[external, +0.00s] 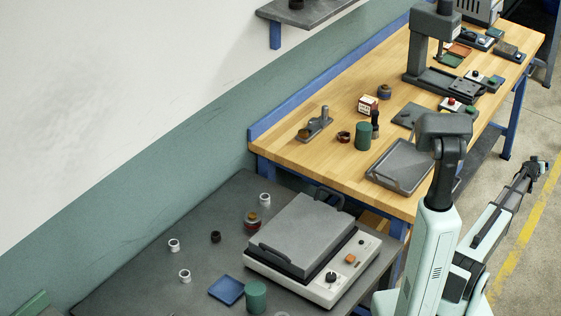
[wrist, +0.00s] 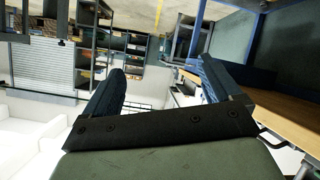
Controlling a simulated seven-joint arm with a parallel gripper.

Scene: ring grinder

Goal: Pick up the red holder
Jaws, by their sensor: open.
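A small red, ring-like piece with a yellowish top (external: 252,222) stands on the dark grey table, left of the grey-lidded machine; it may be the red holder. A smaller dark red ring (external: 343,136) lies on the wooden bench beside a green cylinder, so I cannot tell for sure which is meant. My gripper (wrist: 161,68) is open and empty in the wrist view, its two dark fingers spread apart. In the external view my arm reaches out at the right, away from both red pieces. No red piece shows in the wrist view.
The grey-lidded machine (external: 305,235) fills the right of the dark table. White rings, a blue tray (external: 226,290) and a green cylinder (external: 256,296) stand around it. The wooden bench holds a grey tray (external: 402,166) and a press (external: 432,50). A shelf (external: 305,12) hangs above.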

